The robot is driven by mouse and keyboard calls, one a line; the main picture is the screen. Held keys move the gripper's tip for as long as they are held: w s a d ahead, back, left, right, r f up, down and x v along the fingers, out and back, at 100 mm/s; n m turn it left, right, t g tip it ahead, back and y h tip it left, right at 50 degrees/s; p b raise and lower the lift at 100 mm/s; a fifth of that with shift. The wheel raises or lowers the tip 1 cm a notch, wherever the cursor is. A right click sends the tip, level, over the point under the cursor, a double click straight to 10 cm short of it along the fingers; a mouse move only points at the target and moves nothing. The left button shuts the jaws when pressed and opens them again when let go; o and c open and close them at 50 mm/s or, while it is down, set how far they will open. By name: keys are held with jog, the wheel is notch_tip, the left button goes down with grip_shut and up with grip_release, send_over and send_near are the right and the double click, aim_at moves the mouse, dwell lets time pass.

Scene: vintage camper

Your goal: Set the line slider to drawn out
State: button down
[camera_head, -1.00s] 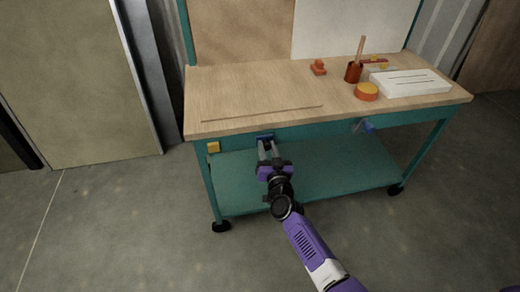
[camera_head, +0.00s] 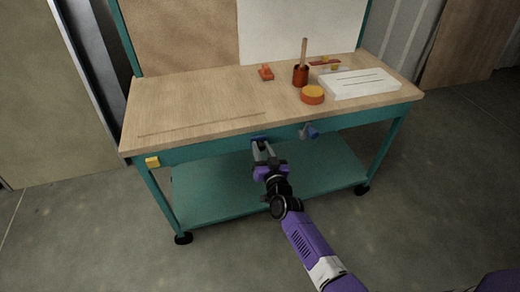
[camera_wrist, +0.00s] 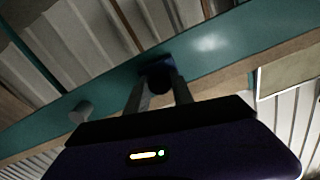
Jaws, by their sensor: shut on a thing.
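The line slider looks like a small blue block (camera_head: 258,138) on the teal front rail of the workbench, under the tabletop edge. It also shows dark blue in the wrist view (camera_wrist: 156,66). My gripper (camera_head: 261,147) reaches up to the rail from the front, and its two fingers are shut on the blue block. In the wrist view the fingers (camera_wrist: 158,83) run up to either side of the block. The fingertips partly hide it.
A blue-grey knob (camera_head: 309,132) sticks out of the rail to the right of my gripper. A yellow block (camera_head: 152,162) sits at the rail's left end. The tabletop (camera_head: 190,95) holds a red cup (camera_head: 300,75), an orange round tin (camera_head: 312,95) and a white slotted box (camera_head: 360,84).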

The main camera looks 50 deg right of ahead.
jog(key=shift+f, duration=0.1)
jog(key=c, duration=1.1)
grip_release()
jog(key=p+v, duration=0.2)
jog(key=v, duration=0.5)
jog(key=shift+s+a, duration=0.25)
jog(key=shift+s, duration=0.1)
